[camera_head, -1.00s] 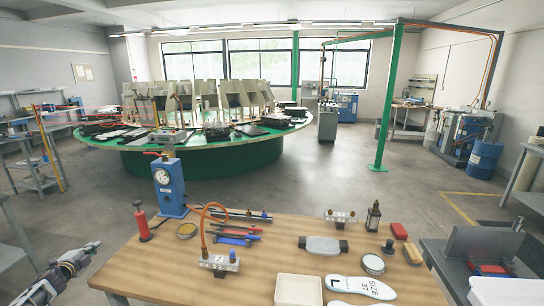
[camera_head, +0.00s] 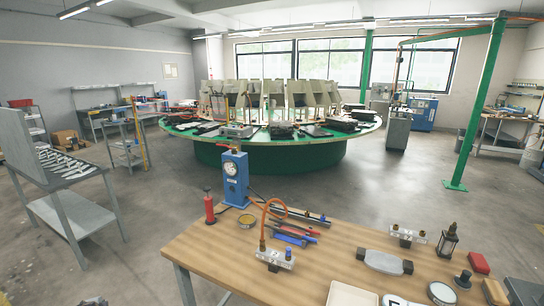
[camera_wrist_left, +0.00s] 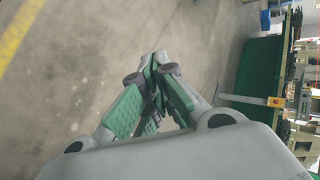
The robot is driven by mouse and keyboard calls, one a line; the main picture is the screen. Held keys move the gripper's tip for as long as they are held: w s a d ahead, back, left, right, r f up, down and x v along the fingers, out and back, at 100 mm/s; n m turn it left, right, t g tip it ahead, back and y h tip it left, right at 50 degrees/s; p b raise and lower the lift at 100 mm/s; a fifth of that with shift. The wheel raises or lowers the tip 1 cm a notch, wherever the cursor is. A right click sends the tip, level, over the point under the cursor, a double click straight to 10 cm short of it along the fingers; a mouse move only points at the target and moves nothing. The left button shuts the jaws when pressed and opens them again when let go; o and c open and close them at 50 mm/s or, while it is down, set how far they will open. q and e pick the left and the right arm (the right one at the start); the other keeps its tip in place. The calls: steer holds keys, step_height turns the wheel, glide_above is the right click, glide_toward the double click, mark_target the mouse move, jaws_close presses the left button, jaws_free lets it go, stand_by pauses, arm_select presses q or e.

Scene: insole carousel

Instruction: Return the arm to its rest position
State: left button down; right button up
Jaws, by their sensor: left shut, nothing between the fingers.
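My left gripper (camera_wrist_left: 155,85) fills the middle of the left wrist view. Its green-padded fingers are closed together with nothing between them. Grey concrete floor lies behind the fingers, so the gripper is clear of any table there. In the head view only a small dark part of my left arm shows at the bottom edge, left of the workbench. My right gripper is in neither view.
A green round carousel (camera_head: 270,156) stands behind. A grey rack (camera_head: 85,205) stands left, with open floor between.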

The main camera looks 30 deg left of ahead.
arm_select(q)
steer(key=s+f+g, duration=0.2)
steer(key=s, duration=0.6)
steer(key=s+d+f+n+h, duration=0.1)
steer(key=s+d+f+h, duration=0.15)
steer(key=d+f, duration=0.85)
steer(key=s+d+f+n+h, duration=0.1)
steer(key=s+d+f, duration=0.2)
steer(key=d+f, duration=0.8)
steer(key=s+d+f+h, duration=0.1)
steer(key=d+f, duration=0.2)
steer(key=d, duration=1.1)
steer(key=s+d+f+n+h, duration=0.1)
steer(key=d+f+h, duration=0.1)
steer(key=d, duration=1.3)
steer(key=s+d+f+n+g+h, duration=0.1)
steer(key=d+f, duration=0.3)
steer(key=d, duration=1.1)
steer(key=shift+s+h, duration=0.25)
steer(key=shift+h, duration=0.2)
steer(key=shift+s, duration=0.15)
